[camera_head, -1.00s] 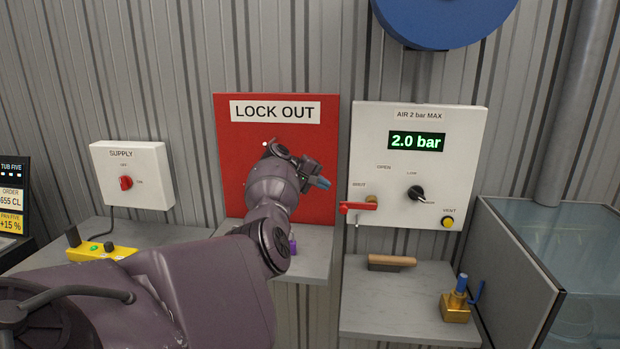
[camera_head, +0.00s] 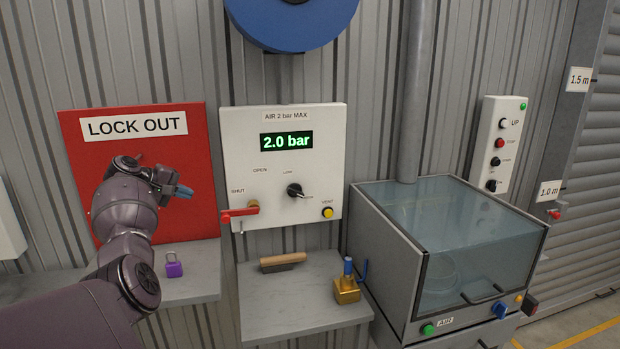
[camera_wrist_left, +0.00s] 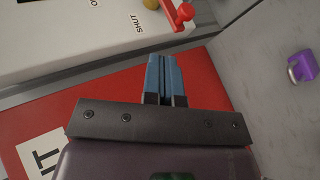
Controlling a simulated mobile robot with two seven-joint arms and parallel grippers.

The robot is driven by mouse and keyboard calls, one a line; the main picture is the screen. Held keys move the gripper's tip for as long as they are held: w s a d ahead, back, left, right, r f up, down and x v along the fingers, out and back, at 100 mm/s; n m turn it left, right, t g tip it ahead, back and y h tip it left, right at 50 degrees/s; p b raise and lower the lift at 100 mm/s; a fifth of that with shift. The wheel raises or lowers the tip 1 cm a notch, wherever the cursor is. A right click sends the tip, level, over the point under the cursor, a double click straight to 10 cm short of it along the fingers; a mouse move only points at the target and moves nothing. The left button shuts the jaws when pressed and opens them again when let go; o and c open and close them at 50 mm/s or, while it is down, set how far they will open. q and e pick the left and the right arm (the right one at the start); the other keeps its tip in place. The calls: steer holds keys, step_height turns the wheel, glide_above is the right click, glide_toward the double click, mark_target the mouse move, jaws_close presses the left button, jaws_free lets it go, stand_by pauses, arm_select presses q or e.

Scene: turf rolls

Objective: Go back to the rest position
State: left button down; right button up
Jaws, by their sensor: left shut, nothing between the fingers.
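My left gripper (camera_head: 184,191) is in front of the red lock out board (camera_head: 85,180), with its blue fingertips pointing right toward the air panel (camera_head: 240,150). In the left wrist view its two blue fingers (camera_wrist_left: 164,78) are together with nothing between them. The red valve handle (camera_head: 238,213) on the air panel is right of the fingertips, apart from them, and its end is by the SHUT label. My right gripper is in neither view.
A purple padlock (camera_head: 173,265) stands on the shelf below the board. A wooden-handled brush (camera_head: 283,262) and a brass valve piece (camera_head: 347,285) are on the middle shelf. A glass-topped cabinet (camera_head: 450,240) stands to the right, below a control box (camera_head: 500,143).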

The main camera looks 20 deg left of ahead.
arm_select(q)
steer(key=w+a+r+m+t+y, duration=0.1)
steer(key=w+a+r+t+y, duration=0.1)
steer(key=a+r+t+y, duration=0.45)
steer(key=s+d+f+m+y, duration=0.1)
steer(key=s+d+f+m, duration=0.6)
steer(key=d+f, duration=0.5)
steer(key=s+d+f+m+y, duration=0.1)
steer(key=s+d+f+m, duration=0.3)
steer(key=s+d+f, duration=0.8)
steer(key=s+d+f+g, duration=0.1)
steer(key=s+d+f, duration=0.2)
steer(key=s+f, duration=0.3)
steer(key=s+d+f+g+h, duration=0.1)
steer(key=s+d+f, duration=0.3)
steer(key=s, duration=0.5)
steer(key=s+d+f+g+h, duration=0.1)
steer(key=s+d+f, duration=0.3)
steer(key=s+f, duration=0.4)
steer(key=shift+s+g, duration=0.2)
steer(key=shift+g, duration=0.65)
